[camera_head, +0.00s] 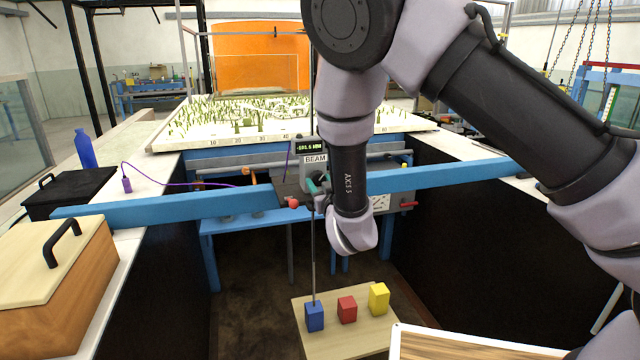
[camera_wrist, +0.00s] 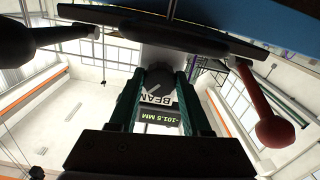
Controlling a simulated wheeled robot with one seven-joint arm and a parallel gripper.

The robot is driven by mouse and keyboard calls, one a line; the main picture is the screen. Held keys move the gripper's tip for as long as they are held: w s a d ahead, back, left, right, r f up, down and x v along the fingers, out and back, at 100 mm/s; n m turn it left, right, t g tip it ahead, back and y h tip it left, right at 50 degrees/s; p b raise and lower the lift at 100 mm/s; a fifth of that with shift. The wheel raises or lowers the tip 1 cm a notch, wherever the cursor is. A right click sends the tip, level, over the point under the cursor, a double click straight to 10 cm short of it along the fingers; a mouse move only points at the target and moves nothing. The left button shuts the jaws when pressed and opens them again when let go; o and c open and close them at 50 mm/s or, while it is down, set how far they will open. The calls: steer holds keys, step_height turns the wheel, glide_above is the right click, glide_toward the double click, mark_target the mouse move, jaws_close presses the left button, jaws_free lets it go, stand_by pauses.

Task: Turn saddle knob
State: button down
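The beam saddle is a grey carriage with a display reading BEAM and -101.5 MM (camera_head: 313,150), on the blue cross beam. In the wrist view, which looks upward, a dark rounded knob (camera_wrist: 158,78) shows between my gripper's (camera_wrist: 160,85) two teal fingers, with the display behind it. The fingers stand apart, one on each side of the knob. Whether they press on it cannot be told. In the head view my gripper's teal fingers (camera_head: 316,185) are at the saddle, partly hidden by my wrist. A red ball-ended lever (camera_head: 293,203) sticks out to the left, clear of the fingers.
The blue beam (camera_head: 170,207) spans the flume. A thin rod hangs below the saddle towards a blue block (camera_head: 314,317), beside a red block (camera_head: 347,309) and a yellow block (camera_head: 378,298) on a board. A wooden box (camera_head: 60,275) stands left.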

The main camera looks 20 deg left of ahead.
stand_by(0.3)
steer(key=shift+c, duration=1.8)
jaws_free()
steer(key=v, duration=1.1)
steer(key=shift+f, duration=0.1)
